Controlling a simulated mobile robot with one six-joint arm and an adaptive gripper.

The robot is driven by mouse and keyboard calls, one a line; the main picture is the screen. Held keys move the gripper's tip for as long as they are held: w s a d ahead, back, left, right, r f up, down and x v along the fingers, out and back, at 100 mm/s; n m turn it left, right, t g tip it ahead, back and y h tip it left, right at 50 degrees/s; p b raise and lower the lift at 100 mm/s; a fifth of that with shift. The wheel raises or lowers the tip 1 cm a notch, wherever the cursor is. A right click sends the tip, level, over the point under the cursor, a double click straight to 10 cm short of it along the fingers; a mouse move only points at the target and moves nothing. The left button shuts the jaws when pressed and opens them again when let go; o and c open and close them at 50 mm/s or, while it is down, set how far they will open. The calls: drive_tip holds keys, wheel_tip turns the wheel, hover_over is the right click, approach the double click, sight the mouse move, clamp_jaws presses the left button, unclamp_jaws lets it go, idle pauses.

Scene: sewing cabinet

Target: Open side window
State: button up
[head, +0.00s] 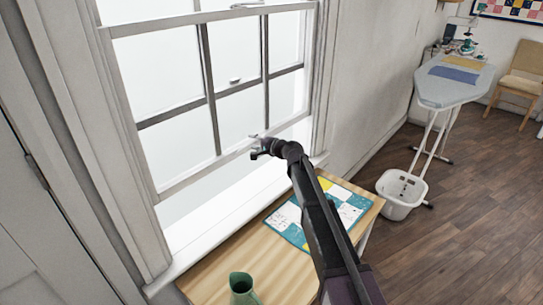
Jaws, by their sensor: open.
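The side window (185,143) is a white-framed sash window with dark glazing bars in the left half of the head view. The bottom rail (195,176) of its lower sash stands above the white sill (215,222), with a pale gap between them. My gripper (256,147) is open and at the bottom rail, right of its middle. Nothing shows between its fingers. I cannot tell whether it touches the rail. My arm comes up from the lower right and hides part of the table below.
To the right are a white basket (402,195), an ironing board (440,93) and a chair (523,85). The wooden floor at lower right is clear.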

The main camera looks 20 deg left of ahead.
drive_tip(key=shift+f, duration=0.15)
wheel_tip(320, 180, down, 25)
drive_tip(key=b, duration=2.5)
drive_tip(key=shift+s+d+f, duration=0.1)
drive_tip(key=shift+f, duration=0.05)
drive_tip(key=s+d+r+n+h+p, duration=0.1)
drive_tip(key=s+d+r+p, duration=0.3)
drive_tip(key=d+p, duration=0.4)
drive_tip(key=s+d+r+n+g+h+p, duration=0.1)
drive_tip(key=s+d+r+h+p, duration=0.1)
drive_tip(key=s+d+r+p, duration=0.2)
drive_tip(key=s+d+r+n+g+h+p, duration=0.1)
drive_tip(key=s+d+r+p, duration=0.2)
drive_tip(key=d+r+p, duration=0.6)
drive_tip(key=shift+s+d+n+h+p, duration=0.35)
drive_tip(key=shift+d+p, duration=1.3)
drive_tip(key=shift+d, duration=0.95)
